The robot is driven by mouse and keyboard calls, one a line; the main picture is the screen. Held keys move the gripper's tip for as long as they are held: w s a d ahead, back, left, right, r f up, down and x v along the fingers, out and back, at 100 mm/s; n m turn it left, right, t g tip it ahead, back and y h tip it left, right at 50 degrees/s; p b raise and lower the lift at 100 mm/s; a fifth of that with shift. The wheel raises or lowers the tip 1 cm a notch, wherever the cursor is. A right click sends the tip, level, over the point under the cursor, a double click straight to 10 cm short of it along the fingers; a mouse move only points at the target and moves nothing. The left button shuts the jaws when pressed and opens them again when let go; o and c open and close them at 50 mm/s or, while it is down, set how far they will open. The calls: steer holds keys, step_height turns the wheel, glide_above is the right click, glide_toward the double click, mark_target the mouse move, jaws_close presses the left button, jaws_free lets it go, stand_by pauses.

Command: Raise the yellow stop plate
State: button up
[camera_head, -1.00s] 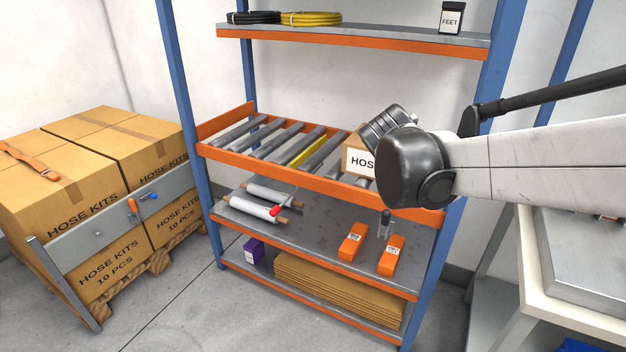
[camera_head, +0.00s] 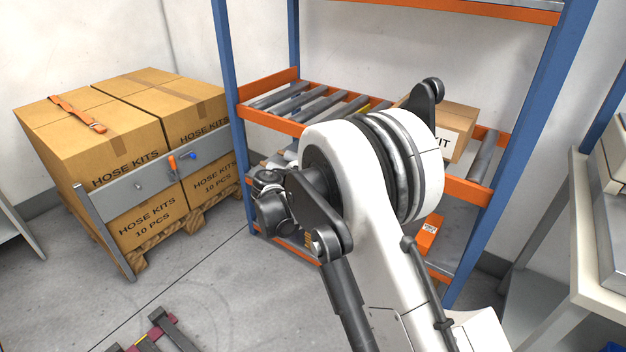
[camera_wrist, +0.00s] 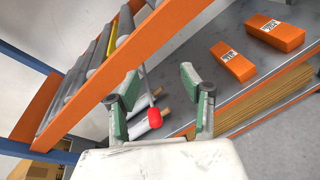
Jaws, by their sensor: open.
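The yellow stop plate (camera_head: 363,107) shows as a thin yellow strip low between the grey rollers of the orange-sided roller shelf. It also shows in the wrist view (camera_wrist: 98,55) at upper left. My gripper (camera_wrist: 155,85) is open and empty, in front of the shelf and below the orange front rail (camera_wrist: 120,70). A red knob (camera_wrist: 154,118) appears between and beyond the fingers, beside white rolls with wooden ends. What the knob is fixed to cannot be told. In the head view my arm hides the gripper fingers and the knob.
A hose kit carton (camera_head: 455,122) sits on the rollers, right of the plate. Orange boxes (camera_wrist: 273,32) lie on the shelf below, above flat cardboard (camera_wrist: 275,95). A pallet of cartons (camera_head: 100,120) with a grey gate stands left. Floor between pallet and rack is clear.

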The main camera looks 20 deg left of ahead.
steer(key=s+a+f+n+t+b, duration=0.25)
steer(key=s+a+f+n, duration=0.2)
steer(key=a+f, duration=0.65)
steer(key=shift+y, duration=0.3)
steer(key=b+x, duration=0.2)
steer(key=x, duration=1.1)
steer(key=shift+w, duration=0.1)
jaws_close()
